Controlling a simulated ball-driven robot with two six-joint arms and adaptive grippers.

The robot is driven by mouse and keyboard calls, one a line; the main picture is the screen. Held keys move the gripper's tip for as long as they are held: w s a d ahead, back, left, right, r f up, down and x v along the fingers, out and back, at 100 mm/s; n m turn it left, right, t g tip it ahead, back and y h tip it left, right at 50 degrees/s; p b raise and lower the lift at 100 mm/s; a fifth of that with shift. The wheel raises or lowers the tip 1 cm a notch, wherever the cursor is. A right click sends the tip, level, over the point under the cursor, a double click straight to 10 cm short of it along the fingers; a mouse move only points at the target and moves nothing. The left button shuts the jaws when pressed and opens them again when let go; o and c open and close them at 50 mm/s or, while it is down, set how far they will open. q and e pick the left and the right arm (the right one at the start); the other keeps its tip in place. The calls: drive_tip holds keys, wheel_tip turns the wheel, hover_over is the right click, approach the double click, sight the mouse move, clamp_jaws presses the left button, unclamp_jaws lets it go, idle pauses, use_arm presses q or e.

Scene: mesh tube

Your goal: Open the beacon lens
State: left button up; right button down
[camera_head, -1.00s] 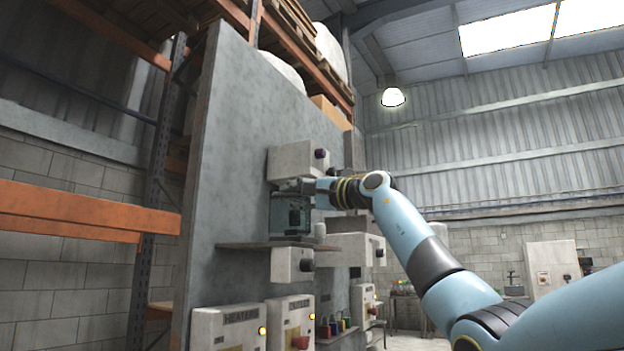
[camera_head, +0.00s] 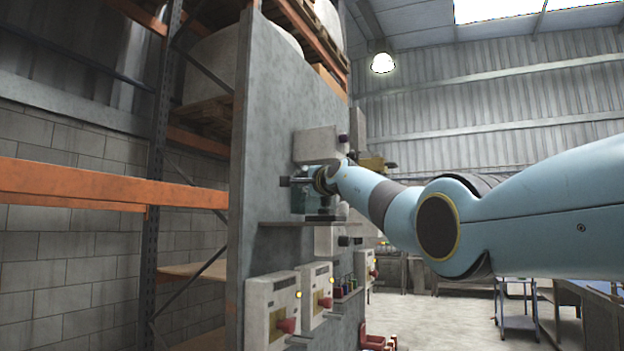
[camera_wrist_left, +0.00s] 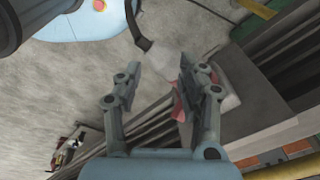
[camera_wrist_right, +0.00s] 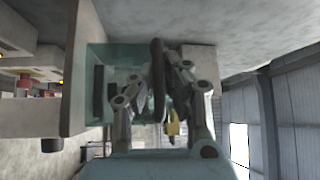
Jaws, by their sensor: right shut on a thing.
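The beacon lens looks like a teal, see-through box (camera_head: 305,203) on a shelf of the grey wall panel. My right gripper (camera_head: 298,181) is at its upper part in the head view, with the arm coming in from the right. In the right wrist view the teal box (camera_wrist_right: 125,62) fills the middle, and my right gripper (camera_wrist_right: 158,92) is shut on an upright dark bar (camera_wrist_right: 157,62) at its side, seemingly its handle. Whether the lens stands ajar I cannot tell. My left gripper (camera_wrist_left: 150,88) is open, with nothing between its fingers; it is outside the head view.
A grey box with a dark knob (camera_head: 318,145) is above the lens. The shelf (camera_head: 282,223) is below it. Lower down are control boxes with red knobs (camera_head: 272,308). An orange rack (camera_head: 100,185) stands left. A white item with red parts (camera_wrist_left: 226,92) lies beyond my left gripper.

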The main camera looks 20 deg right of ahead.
drive_tip(key=shift+a+f, duration=0.2)
drive_tip(key=shift+f, duration=0.2)
drive_tip(key=shift+d, duration=0.1)
drive_tip(key=c, duration=1.5)
unclamp_jaws()
drive_tip(key=shift+o, duration=0.6)
drive_tip(key=shift+w+r, duration=0.1)
drive_tip(key=shift+r, duration=0.15)
drive_tip(key=s+d+f, duration=0.1)
drive_tip(key=s, duration=1)
drive_tip(key=shift+s+d+f, duration=0.25)
drive_tip(key=shift+s+f, duration=0.1)
